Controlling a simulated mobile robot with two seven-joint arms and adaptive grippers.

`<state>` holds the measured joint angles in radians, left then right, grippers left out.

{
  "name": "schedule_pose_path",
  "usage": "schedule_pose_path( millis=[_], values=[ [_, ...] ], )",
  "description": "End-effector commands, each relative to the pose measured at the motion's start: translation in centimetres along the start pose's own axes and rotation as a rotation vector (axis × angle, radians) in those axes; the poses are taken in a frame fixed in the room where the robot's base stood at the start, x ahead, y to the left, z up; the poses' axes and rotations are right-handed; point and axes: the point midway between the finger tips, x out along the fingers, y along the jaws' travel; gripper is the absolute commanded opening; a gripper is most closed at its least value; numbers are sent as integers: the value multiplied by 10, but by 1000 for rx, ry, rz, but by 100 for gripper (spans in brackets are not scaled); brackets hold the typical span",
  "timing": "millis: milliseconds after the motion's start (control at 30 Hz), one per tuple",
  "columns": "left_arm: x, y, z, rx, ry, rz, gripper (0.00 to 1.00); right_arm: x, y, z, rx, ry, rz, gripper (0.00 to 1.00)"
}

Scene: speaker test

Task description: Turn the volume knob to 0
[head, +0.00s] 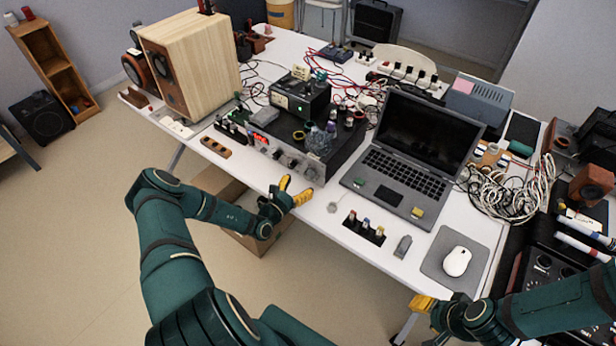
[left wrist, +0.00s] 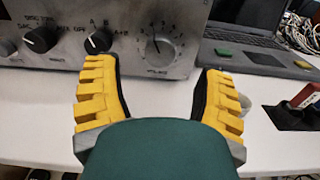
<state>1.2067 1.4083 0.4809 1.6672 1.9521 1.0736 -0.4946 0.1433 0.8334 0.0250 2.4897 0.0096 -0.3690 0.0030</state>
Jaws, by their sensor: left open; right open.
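In the head view the amplifier (head: 262,146) stands on the white table. My left gripper (head: 294,190) is open, its yellow fingers in front of the panel's right end. In the left wrist view its fingers (left wrist: 158,70) are spread to either side below the knob, apart from it, with nothing between them. My right gripper (head: 422,304) is open near the table's front right edge.
Left of the volume knob are black selector knobs (left wrist: 98,40). A wooden speaker (head: 190,62) stands left.

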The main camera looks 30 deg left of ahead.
Motion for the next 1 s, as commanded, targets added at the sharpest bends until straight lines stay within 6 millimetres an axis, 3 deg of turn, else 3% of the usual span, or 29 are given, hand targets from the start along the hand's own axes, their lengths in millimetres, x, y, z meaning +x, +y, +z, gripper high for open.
schedule_pose_path(
  millis=[100,300,733,767,933,1000],
  values=[
    [22,-1,-1,0,-1,-1,70,2,1,0,0,0,0,47],
    [46,-1,-1,0,1,-2,70,4,1,0,0,0,1,47],
    [54,-1,0,-1,1,-1,70,5,2,1,0,0,1,47],
    [54,-1,0,-1,1,-1,64,5,2,1,0,0,1,47],
    [54,0,0,-1,1,-1,4,5,2,1,0,0,1,47],
    [54,0,0,0,1,-1,1,5,2,1,0,0,1,47]
  ],
)
